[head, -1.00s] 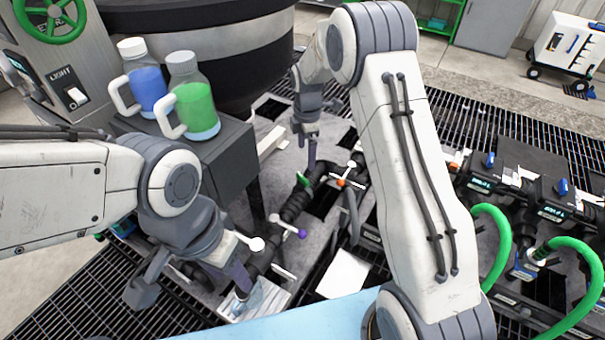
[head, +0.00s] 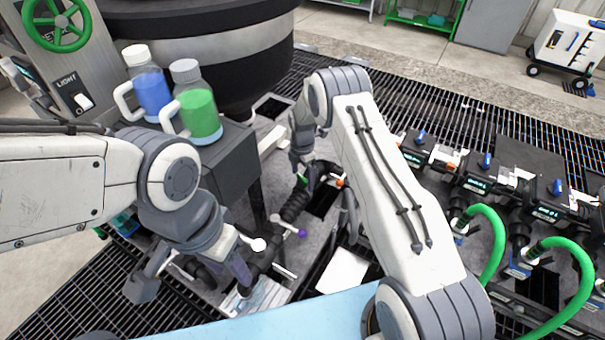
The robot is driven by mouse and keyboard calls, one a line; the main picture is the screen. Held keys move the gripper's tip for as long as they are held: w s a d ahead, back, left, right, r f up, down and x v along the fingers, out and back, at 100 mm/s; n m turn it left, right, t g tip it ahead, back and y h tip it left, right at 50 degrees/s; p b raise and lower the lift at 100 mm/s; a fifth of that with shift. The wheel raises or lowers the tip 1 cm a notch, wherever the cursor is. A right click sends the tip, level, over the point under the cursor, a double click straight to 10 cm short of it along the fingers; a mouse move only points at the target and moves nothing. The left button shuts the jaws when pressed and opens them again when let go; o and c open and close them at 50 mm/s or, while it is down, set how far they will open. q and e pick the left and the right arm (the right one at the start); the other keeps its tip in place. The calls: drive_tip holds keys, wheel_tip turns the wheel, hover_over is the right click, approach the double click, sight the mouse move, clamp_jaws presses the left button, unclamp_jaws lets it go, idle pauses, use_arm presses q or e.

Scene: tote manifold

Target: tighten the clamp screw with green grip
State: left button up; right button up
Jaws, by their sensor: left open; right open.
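The green grip (head: 301,180) of a clamp screw shows small at the far end of the black hose and pipe run (head: 294,207). An orange grip (head: 340,182) lies to its right, and a purple ball grip (head: 302,233) is nearer to me. My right gripper (head: 311,188) points down just right of the green grip and partly hides that spot. Its jaws are open; I cannot tell whether it touches the grip. My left gripper (head: 243,284) is open, low over the near left end of the pipe run, beside a white ball-ended lever (head: 258,244).
A dark box (head: 232,165) holds a blue-filled bottle (head: 151,92) and a green-filled bottle (head: 198,112) at left. Valves with blue handles (head: 487,160) and green hoses (head: 494,230) stand at right. A white sheet (head: 342,270) lies on the grey bench.

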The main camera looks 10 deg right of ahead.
drive_tip(key=shift+f, duration=0.15)
drive_tip(key=c, duration=1.4)
drive_tip(key=shift+m, duration=0.3)
